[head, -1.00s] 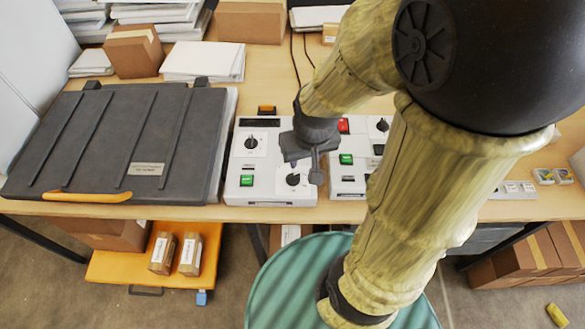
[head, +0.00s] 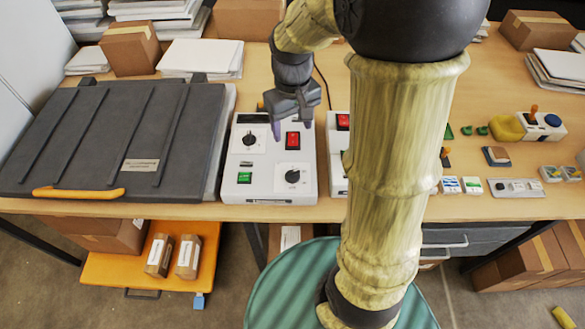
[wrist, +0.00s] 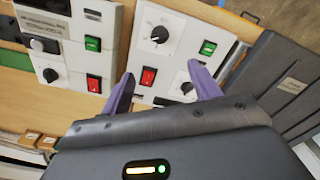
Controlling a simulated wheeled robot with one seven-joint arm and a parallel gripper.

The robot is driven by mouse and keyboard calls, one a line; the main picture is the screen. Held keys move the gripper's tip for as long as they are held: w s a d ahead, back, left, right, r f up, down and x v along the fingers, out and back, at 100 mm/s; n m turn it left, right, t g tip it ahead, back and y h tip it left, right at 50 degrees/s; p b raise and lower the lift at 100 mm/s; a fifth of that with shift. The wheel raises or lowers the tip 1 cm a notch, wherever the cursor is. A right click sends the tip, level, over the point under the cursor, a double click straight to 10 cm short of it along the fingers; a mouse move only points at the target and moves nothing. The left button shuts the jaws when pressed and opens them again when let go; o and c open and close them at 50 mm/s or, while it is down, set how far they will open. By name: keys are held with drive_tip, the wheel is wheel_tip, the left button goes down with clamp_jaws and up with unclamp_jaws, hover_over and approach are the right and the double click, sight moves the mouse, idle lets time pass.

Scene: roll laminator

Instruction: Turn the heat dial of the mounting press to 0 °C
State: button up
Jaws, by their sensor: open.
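The mounting press (head: 115,140) is a closed dark grey slab with an orange front handle, at the left of the table. The white control box (head: 268,196) beside it carries a back-left black dial (head: 249,139) and a front-right black dial (head: 293,177). In the wrist view these are the lower-right dial (wrist: 187,88) and the upper-left dial (wrist: 159,34). Their markings are too small to read, so I cannot tell which sets heat. My gripper (head: 292,125) is open and empty above the box's back part. Its purple fingers (wrist: 160,70) straddle the red switch in the wrist view.
The box also has a red switch (head: 293,140) and a green switch (head: 244,178). A second, similar box (wrist: 70,60) stands close by, partly hidden by my arm in the head view. Papers and cartons line the table's back. Small items lie to the right.

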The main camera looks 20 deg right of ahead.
sight(292, 172)
wheel_tip(292, 172, down, 17)
drive_tip(key=shift+f+p, duration=0.2)
drive_tip(key=shift+p, duration=0.7)
drive_tip(key=c, duration=1)
